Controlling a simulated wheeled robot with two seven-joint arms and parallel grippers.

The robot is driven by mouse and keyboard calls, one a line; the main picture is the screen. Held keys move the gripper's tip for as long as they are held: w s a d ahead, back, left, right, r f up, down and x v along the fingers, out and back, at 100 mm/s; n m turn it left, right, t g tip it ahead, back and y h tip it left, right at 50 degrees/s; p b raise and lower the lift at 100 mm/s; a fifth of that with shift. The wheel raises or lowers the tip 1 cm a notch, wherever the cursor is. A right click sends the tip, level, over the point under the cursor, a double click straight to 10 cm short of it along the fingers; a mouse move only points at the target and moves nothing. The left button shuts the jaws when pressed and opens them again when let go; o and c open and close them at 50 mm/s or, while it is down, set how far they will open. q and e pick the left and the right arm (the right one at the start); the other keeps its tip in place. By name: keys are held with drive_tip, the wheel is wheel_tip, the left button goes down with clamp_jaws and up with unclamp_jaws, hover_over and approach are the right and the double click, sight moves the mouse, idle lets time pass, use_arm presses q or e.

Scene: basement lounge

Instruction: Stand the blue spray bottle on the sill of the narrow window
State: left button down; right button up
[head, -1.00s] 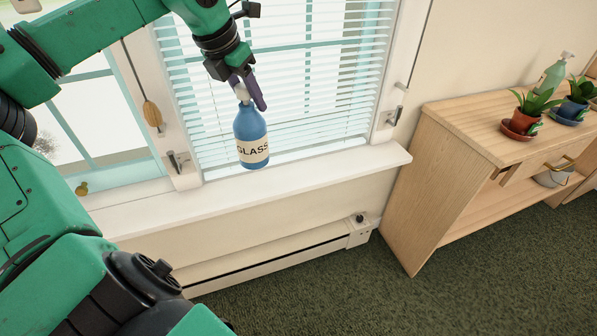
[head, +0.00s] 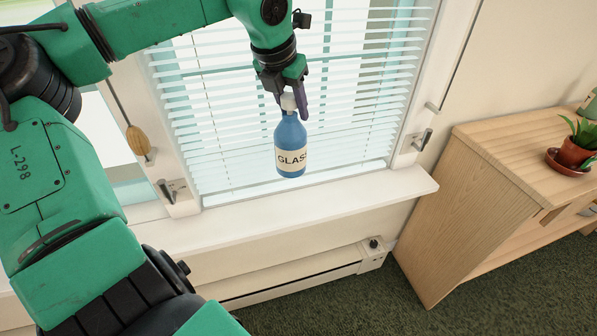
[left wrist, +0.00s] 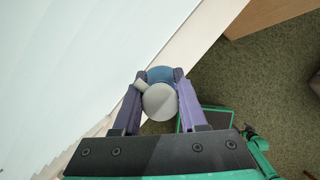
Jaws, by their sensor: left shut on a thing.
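The blue spray bottle (head: 291,135) has a cream label reading "GLASS" and hangs nearly upright in front of the blinds. My left gripper (head: 294,108) is shut on its pale head from above. In the left wrist view the bottle's round white top (left wrist: 160,102) sits between the purple fingers of the left gripper (left wrist: 164,80), with blue body beyond. The white window sill (head: 330,204) runs below the bottle. The bottle's base appears above the sill, not touching it; its exact depth over the sill is hard to tell. My right gripper is not in view.
White blinds (head: 350,90) cover the window behind the bottle. Window latches (head: 422,140) and a hanging wooden cord pull (head: 138,141) flank it. The visible sill is clear. A baseboard heater (head: 300,277) is below, and a wooden cabinet (head: 480,200) with a potted plant (head: 576,148) stands right.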

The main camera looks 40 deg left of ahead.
sight(294, 161)
use_arm(q)
wheel_tip(294, 161, down, 10)
drive_tip(key=shift+w+r, duration=0.1)
drive_tip(key=shift+r, duration=0.05)
wheel_tip(294, 161, down, 5)
drive_tip(key=shift+r+b, duration=0.15)
drive_tip(key=shift+b, duration=0.15)
drive_tip(key=shift+f, duration=0.2)
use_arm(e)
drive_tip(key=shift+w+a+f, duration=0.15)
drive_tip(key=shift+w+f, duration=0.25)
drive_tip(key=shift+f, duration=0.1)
use_arm(q)
drive_tip(key=shift+c, duration=2.2)
unclamp_jaws()
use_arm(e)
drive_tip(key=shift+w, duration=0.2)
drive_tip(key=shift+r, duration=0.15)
